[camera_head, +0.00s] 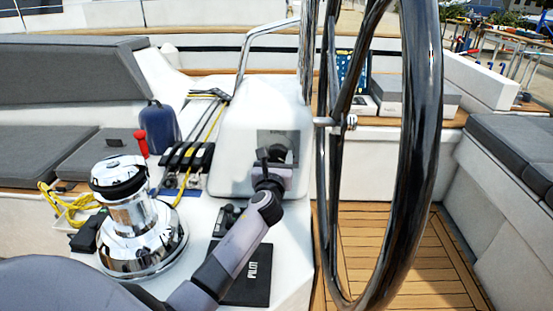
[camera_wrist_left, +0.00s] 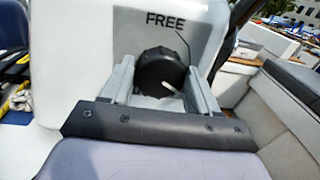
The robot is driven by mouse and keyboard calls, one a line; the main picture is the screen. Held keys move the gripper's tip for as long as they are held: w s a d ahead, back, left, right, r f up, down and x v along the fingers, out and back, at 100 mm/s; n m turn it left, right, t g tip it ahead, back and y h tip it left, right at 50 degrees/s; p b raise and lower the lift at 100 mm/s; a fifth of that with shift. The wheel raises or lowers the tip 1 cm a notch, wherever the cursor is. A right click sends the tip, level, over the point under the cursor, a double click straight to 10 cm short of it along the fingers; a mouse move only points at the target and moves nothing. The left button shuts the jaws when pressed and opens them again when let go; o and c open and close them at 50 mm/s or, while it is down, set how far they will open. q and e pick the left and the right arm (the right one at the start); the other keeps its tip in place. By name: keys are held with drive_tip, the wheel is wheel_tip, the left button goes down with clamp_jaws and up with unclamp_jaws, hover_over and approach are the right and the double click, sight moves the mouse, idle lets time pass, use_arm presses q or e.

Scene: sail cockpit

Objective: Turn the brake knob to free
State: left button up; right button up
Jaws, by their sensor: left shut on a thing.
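The brake knob (camera_wrist_left: 160,70) is round, black and ribbed, set on the white console face in the left wrist view. Its white pointer line slants down to the right. The word FREE (camera_wrist_left: 168,20) is printed above it, and a thin line runs from the word down to the knob's upper right. My left gripper (camera_wrist_left: 161,80) has a finger on each side of the knob and is shut on it. In the head view the left gripper (camera_head: 274,162) reaches the console, and the arm and gripper hide part of the knob. My right gripper is not in view.
A large dark steering wheel (camera_head: 420,130) stands close to the right of the console (camera_head: 235,130). A chrome winch (camera_head: 140,225) and rope clutches (camera_head: 188,157) are at left. A black PILOT case (camera_head: 250,275) lies below the arm. Grey-cushioned benches (camera_head: 70,70) flank the cockpit.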

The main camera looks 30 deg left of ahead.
use_arm(q)
drive_tip(key=shift+f+n, duration=0.1)
drive_tip(key=shift+n, duration=0.2)
drive_tip(key=shift+f+n+y+b, duration=0.1)
drive_tip(key=shift+n+y+b, duration=0.2)
drive_tip(key=shift+n+b, duration=0.6)
drive_tip(key=n+b, duration=0.2)
drive_tip(key=n, duration=0.3)
drive_tip(key=shift+f+y, duration=0.1)
drive_tip(key=shift+y, duration=0.2)
drive_tip(key=n+b, duration=0.1)
drive_tip(key=n, duration=0.2)
drive_tip(key=n+g+b, duration=0.1)
drive_tip(key=n+b, duration=0.1)
drive_tip(key=n, duration=0.2)
drive_tip(key=shift+y, duration=0.4)
drive_tip(key=n+b, duration=0.2)
drive_tip(key=n, duration=0.3)
drive_tip(key=shift+f+g, duration=0.1)
drive_tip(key=shift+g, duration=0.2)
drive_tip(key=shift+n+y+b, duration=0.3)
drive_tip(key=shift+n+b, duration=0.15)
drive_tip(key=shift+n, duration=0.55)
drive_tip(key=shift+d+n+g+b, duration=0.1)
drive_tip(key=shift+n+g+b, duration=0.4)
drive_tip(key=shift+n, duration=1.7)
